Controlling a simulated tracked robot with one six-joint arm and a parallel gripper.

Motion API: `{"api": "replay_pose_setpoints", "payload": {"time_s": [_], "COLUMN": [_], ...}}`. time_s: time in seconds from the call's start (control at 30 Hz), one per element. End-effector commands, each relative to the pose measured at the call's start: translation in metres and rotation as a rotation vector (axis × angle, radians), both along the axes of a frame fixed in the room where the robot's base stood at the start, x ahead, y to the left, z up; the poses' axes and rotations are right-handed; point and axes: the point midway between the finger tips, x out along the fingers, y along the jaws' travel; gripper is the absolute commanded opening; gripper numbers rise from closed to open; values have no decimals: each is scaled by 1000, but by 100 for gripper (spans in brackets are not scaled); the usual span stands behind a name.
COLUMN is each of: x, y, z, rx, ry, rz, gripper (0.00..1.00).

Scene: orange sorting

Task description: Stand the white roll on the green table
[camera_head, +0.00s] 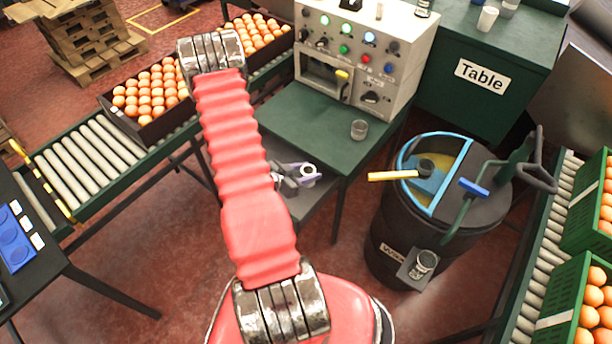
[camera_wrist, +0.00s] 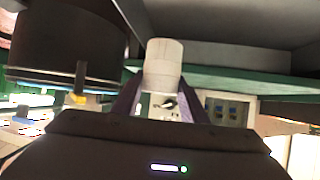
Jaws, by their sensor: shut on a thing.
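My gripper (camera_head: 303,175), with purple fingers, is beside and slightly below the front edge of a green table (camera_head: 300,130). It is shut on the white roll (camera_head: 308,169), whose small round end shows in the head view. In the wrist view the white roll (camera_wrist: 163,64) stands out between the two purple fingers of my gripper (camera_wrist: 162,100); its lower part is partly hidden. A second green surface, a cabinet (camera_head: 450,110) labelled "Table", stands behind at the right.
A control box (camera_head: 385,60) and a clear cup (camera_head: 358,130) stand on the nearer green table. White cups (camera_head: 487,18) are on the labelled cabinet. A black barrel (camera_head: 385,240) stands right of my gripper. Roller conveyors (camera_head: 85,160) run at left and right, with orange crates.

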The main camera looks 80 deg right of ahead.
Motion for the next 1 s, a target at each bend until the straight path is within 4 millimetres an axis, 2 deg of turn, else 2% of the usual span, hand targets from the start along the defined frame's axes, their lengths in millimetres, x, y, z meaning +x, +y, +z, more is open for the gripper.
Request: {"api": "replay_pose_setpoints", "payload": {"time_s": [0.43, 0.57, 0.67, 0.77, 1.0], "x": [1, 13, 36, 71, 176], "y": [0, -2, -5, -7, 3], "z": [0, 3, 9, 19, 50], "rx": [0, -2, -2, -4, -4], "ry": [0, -1, -1, -3, -2], "rz": [2, 32, 88, 175, 441], "gripper": [18, 18, 18, 18, 18]}}
